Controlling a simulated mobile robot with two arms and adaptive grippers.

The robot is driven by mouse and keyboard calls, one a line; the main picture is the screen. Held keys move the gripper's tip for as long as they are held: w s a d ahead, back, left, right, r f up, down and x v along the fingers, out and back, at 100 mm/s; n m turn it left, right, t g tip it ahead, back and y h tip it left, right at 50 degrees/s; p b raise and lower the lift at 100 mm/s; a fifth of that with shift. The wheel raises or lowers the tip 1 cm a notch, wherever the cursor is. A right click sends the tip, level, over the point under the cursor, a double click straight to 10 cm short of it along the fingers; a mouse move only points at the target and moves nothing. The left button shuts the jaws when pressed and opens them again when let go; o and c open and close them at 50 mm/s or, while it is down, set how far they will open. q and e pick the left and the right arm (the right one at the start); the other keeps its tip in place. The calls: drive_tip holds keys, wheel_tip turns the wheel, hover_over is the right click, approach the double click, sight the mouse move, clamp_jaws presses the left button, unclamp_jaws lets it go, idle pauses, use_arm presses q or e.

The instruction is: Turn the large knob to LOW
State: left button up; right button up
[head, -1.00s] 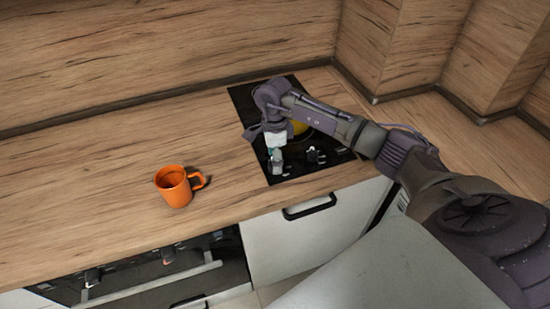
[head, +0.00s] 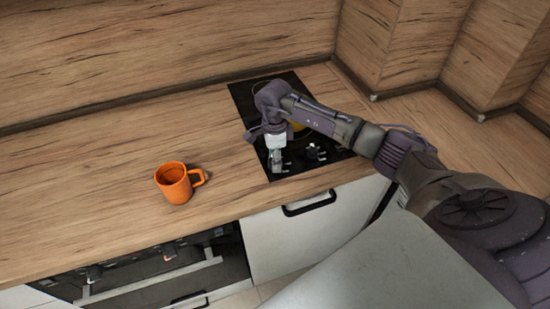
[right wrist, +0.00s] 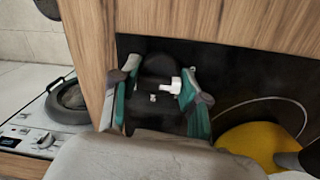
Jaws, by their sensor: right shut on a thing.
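The black cooktop (head: 243,97) is set into the wooden counter, with its knobs along the front edge. My right gripper (head: 277,163) points down at the left knob and largely hides it in the head view. In the right wrist view the teal-lined fingers of this gripper (right wrist: 158,95) stand on both sides of the dark round knob (right wrist: 160,67), shut on it. A small white mark shows by the knob. I cannot read any LOW label or the knob's setting. A second knob (head: 316,152) stands to the right, free. My left gripper is not in view.
A yellow item (head: 297,127) is on the cooktop behind my right gripper, and shows in the wrist view (right wrist: 250,142). An orange mug (head: 173,184) stands on the counter to the left. The counter (head: 100,170) around it is clear. A wooden splashback rises behind.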

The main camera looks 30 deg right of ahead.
drive_tip(key=shift+m, duration=0.3)
drive_tip(key=m+b, duration=0.2)
drive_tip(key=m, duration=0.1)
drive_tip(key=shift+d+m, duration=0.1)
drive_tip(key=shift+m, duration=0.2)
drive_tip(key=m+b, duration=0.1)
drive_tip(key=m, duration=0.4)
drive_tip(key=shift+b, duration=0.3)
drive_tip(key=shift+r+m, duration=0.1)
drive_tip(key=shift+m, duration=0.3)
drive_tip(key=o, duration=1.1)
drive_tip(key=shift+r, duration=0.1)
drive_tip(key=r, duration=1.1)
drive_tip(key=shift+d+r, duration=0.35)
